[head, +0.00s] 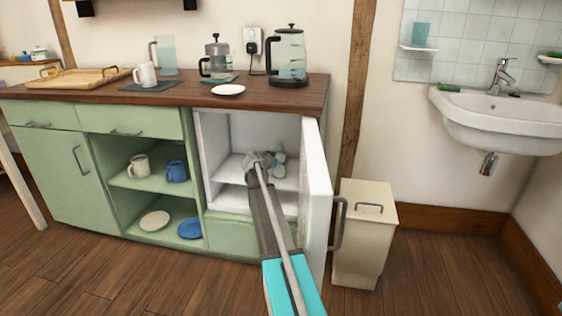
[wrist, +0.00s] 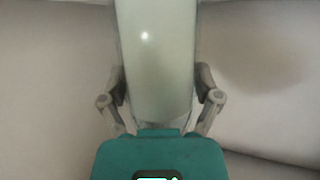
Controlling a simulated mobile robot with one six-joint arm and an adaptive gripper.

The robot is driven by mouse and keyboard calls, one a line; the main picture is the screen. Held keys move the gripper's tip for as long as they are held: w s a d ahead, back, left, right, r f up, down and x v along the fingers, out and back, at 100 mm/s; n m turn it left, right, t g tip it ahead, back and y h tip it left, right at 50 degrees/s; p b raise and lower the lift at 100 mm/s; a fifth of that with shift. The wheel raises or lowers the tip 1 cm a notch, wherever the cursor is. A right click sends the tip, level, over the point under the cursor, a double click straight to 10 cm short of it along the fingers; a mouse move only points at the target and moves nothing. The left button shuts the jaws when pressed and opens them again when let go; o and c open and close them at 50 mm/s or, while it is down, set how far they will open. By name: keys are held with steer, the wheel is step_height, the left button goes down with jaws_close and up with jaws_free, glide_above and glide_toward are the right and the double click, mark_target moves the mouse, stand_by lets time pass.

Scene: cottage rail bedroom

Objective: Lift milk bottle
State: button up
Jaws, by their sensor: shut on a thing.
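The milk bottle (head: 280,163) is inside the open white-lined compartment (head: 211,155), at its middle shelf; my gripper partly hides it in the head view. In the wrist view the pale, smooth bottle (wrist: 157,55) fills the space between the two fingers. My gripper (head: 262,160) reaches into the compartment from the front and is shut on the bottle; it also shows in the wrist view (wrist: 160,85), a finger on each side of the bottle. Whether the bottle's base touches the shelf cannot be told.
The compartment's white door (head: 316,195) stands open close to the right of my arm. A wooden counter (head: 180,97) with a plate (head: 228,90) and glass kettle (head: 289,57) is above. A cream bin (head: 362,235) stands right of the door. The floor at the front left is clear.

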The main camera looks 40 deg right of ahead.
mark_target(281, 141)
steer(key=shift+r+p, duration=0.4)
steer(key=shift+r+p, duration=4.3)
steer(key=shift+r+p, duration=0.3)
